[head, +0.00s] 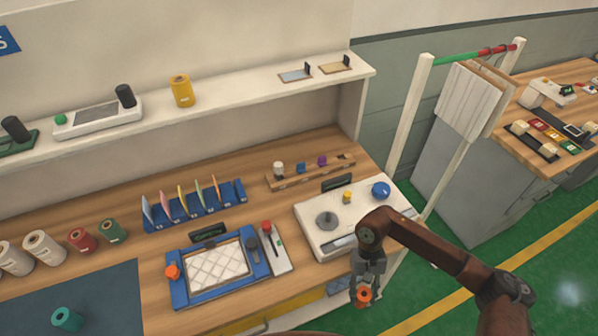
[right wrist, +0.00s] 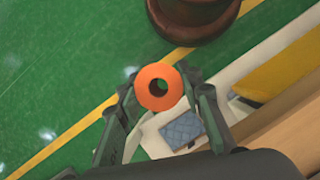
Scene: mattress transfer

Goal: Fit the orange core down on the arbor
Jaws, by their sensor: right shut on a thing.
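The orange core (head: 360,301) is a short ring with a hole through it. My right gripper (head: 366,288) is shut on it and holds it in the air beyond the front edge of the bench. In the right wrist view the core (right wrist: 146,92) sits between the two fingers of the gripper (right wrist: 157,77), its hole facing the camera. What looks like the arbor (head: 326,218), a short grey post on a round grey base, stands on the white machine (head: 309,243). It is behind and left of the gripper, apart from the core. My left gripper is out of view.
A blue-framed tray (head: 181,299) and a white block with a red knob (head: 279,262) lie left of the machine. A blue knob (head: 381,190) stands at its back right. A white post frame (head: 410,115) rises behind. Green floor lies to the right.

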